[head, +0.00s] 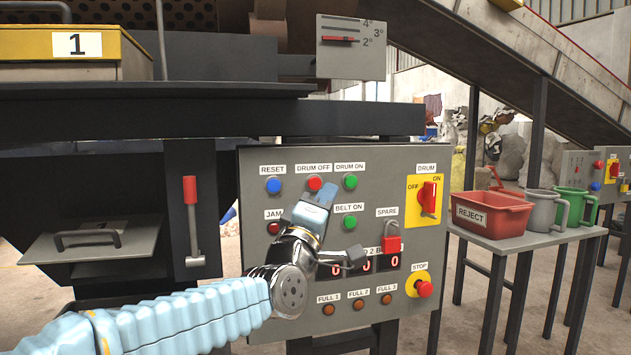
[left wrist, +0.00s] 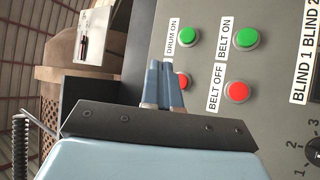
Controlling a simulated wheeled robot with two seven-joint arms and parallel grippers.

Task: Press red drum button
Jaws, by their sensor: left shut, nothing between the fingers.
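The red DRUM OFF button (head: 315,184) is in the top row of the grey control panel (head: 258,215), between the blue RESET button and the green DRUM ON button. My left gripper (head: 320,192) is shut and empty, with its pale blue fingertips just below and in front of this red button. In the left wrist view the shut fingertips (left wrist: 166,84) partly cover the red button (left wrist: 184,80). I cannot tell whether they touch it. The DRUM OFF label is hidden in that view. My right gripper is not in view.
The green DRUM ON button (head: 350,182) and green BELT ON button (head: 349,222) are close by. The red BELT OFF button (left wrist: 237,92) shows in the wrist view.

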